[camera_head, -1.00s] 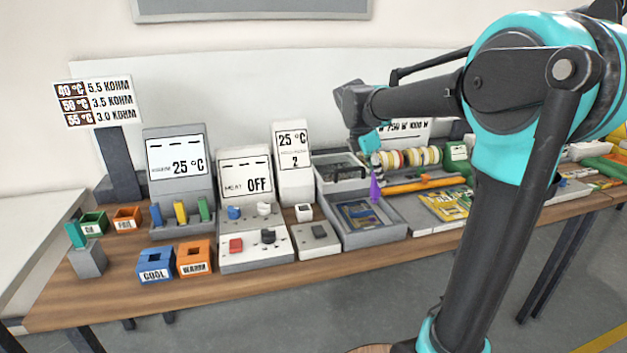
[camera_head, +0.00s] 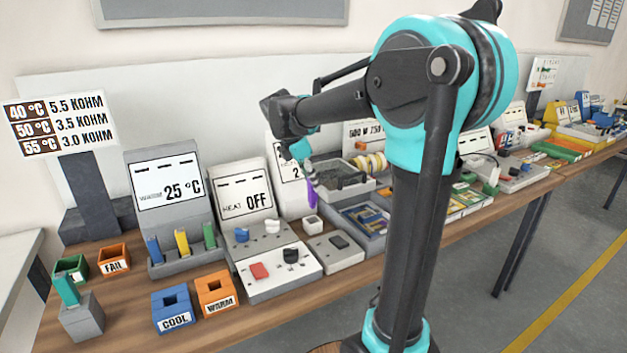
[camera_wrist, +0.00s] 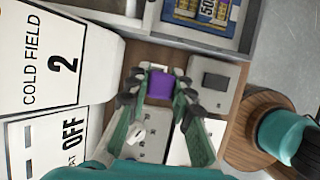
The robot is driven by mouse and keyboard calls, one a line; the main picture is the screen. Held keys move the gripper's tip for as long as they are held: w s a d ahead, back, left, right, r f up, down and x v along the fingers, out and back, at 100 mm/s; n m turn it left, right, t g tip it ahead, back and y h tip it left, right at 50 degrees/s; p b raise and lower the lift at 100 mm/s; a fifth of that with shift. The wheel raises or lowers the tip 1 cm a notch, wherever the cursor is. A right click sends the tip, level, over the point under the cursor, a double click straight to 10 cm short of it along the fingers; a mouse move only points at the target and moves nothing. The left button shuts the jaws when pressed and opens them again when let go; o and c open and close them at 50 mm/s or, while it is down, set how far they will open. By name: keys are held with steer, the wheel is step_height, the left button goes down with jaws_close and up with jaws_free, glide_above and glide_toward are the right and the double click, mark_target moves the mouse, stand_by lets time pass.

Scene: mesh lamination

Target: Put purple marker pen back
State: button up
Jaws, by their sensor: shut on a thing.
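The purple marker pen (camera_head: 312,194) hangs upright from my gripper (camera_head: 306,166), above the bench near the small grey switch box. In the wrist view the purple pen (camera_wrist: 161,85) shows as a purple block between the two fingers of my gripper (camera_wrist: 159,92), which are shut on it. The pen's upper part is hidden by the fingers. A grey rack (camera_head: 188,264) at the left holds blue, yellow and green upright pieces. A teal piece (camera_head: 67,289) stands in a grey block (camera_head: 82,321) at the front left.
Blue COOL (camera_head: 174,310) and orange WARM (camera_head: 216,295) bins sit in front. A grey tray (camera_head: 372,238) lies to the right. The bench front edge is mostly clear.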

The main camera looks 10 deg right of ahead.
mark_target(313, 202)
steer(key=shift+f, duration=3.75)
steer(key=o, duration=1)
steer(key=shift+o, duration=0.2)
steer(key=v, duration=1.2)
